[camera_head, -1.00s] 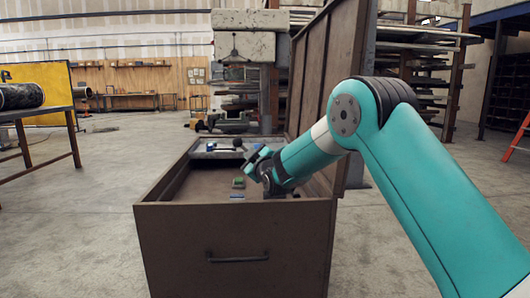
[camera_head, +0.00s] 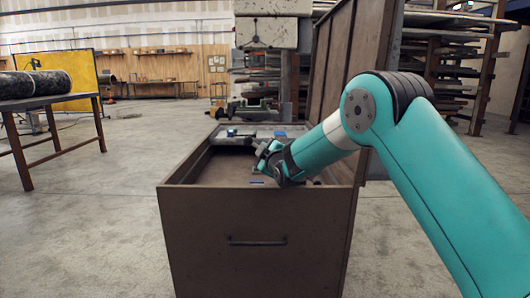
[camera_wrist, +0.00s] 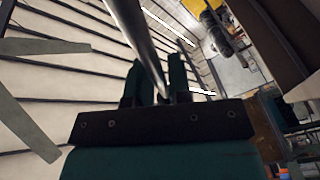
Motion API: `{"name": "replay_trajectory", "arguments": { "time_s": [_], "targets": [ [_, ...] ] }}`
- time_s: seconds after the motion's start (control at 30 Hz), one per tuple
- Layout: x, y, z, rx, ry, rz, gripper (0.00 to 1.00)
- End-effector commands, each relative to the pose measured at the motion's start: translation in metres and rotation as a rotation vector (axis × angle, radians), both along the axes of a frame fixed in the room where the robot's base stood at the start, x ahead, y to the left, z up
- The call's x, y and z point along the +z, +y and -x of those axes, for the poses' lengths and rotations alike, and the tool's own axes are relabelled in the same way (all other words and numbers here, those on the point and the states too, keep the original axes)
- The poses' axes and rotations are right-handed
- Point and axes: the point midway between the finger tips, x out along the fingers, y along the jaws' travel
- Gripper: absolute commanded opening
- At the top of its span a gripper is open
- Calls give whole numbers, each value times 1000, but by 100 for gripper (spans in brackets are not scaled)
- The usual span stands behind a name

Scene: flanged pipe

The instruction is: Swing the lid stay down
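A grey metal rod (camera_wrist: 142,40), which looks like the lid stay, runs from the top of the wrist view down between the fingers of my gripper (camera_wrist: 156,75). The two dark teal fingers stand apart, one on each side of the rod; whether they touch it is unclear. In the head view my gripper (camera_head: 264,156) is over the opening of a brown metal box (camera_head: 240,245), near its right side. The box's lid (camera_head: 335,65) stands upright, open, on the right. The stay cannot be made out in the head view, where my arm covers part of the lid.
A tray (camera_head: 245,139) with small blue items lies at the box's far end. A table (camera_head: 45,102) with a dark pipe (camera_head: 35,83) stands at the left. A pale machine (camera_head: 270,33) and racks of sheet stock (camera_head: 445,60) are behind. Floor left of the box is clear.

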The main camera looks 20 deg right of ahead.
Motion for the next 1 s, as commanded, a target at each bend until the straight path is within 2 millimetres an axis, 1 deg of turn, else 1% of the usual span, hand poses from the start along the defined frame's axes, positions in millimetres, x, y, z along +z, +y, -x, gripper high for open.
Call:
{"name": "replay_trajectory", "arguments": {
  "time_s": [0.03,0.07,0.33,0.47,0.57,0.67,1.0],
  "targets": [
    [0,0,0,1,-1,0,31],
    [0,0,0,1,-1,0,38],
    [0,0,0,-1,1,0,38],
    [0,-1,7,-1,1,0,38],
    [1,-2,20,-1,1,0,38],
    [0,-4,41,-1,3,0,38],
    [-1,-10,125,1,2,1,38]
  ]
}}
